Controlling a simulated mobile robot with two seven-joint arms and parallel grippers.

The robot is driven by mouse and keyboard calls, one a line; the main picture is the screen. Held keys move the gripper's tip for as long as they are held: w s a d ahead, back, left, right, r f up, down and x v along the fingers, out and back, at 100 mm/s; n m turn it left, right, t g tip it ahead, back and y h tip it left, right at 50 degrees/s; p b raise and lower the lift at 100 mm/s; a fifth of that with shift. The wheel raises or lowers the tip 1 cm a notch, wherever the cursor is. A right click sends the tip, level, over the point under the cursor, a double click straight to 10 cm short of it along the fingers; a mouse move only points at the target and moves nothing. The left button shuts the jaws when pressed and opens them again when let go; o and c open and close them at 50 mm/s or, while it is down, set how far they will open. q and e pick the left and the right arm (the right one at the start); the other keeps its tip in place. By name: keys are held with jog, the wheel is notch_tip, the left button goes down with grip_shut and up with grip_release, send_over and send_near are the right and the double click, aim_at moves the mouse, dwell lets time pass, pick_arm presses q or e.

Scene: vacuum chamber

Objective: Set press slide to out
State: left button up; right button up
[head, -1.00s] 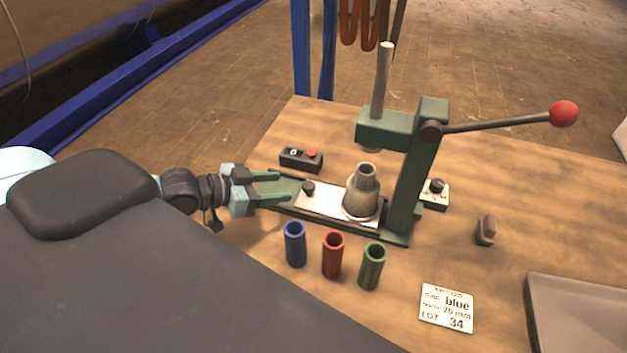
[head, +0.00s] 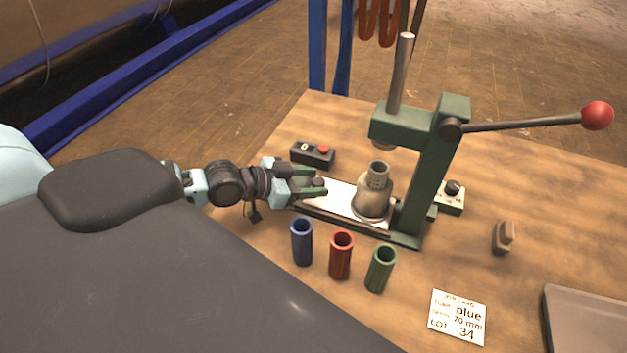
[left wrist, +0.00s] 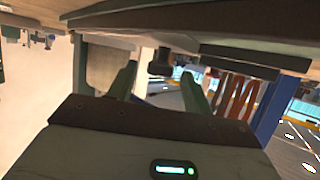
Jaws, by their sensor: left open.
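The green press (head: 424,170) stands on the wooden bench. Its pale slide plate (head: 342,200) carries a grey holder (head: 374,199) that sits roughly below the ram (head: 384,143). A dark knob (head: 318,184) stands at the slide's left end. My left gripper (head: 315,185) is open, its green fingers on either side of the knob, partly hiding it. In the left wrist view the dark knob (left wrist: 160,63) shows between the open fingers (left wrist: 158,88); contact cannot be told. My right gripper is not in view.
Blue (head: 302,242), red (head: 341,256) and green (head: 380,270) tubes stand in front of the slide. A black button box (head: 312,154) lies behind it. The press lever ends in a red ball (head: 597,115). A card (head: 458,317) and a tray (head: 580,325) lie at front right.

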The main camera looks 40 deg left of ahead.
pick_arm(q)
jog(key=shift+w+d+f, duration=0.1)
jog(key=shift+w+d, duration=0.05)
jog(key=shift+w, duration=0.1)
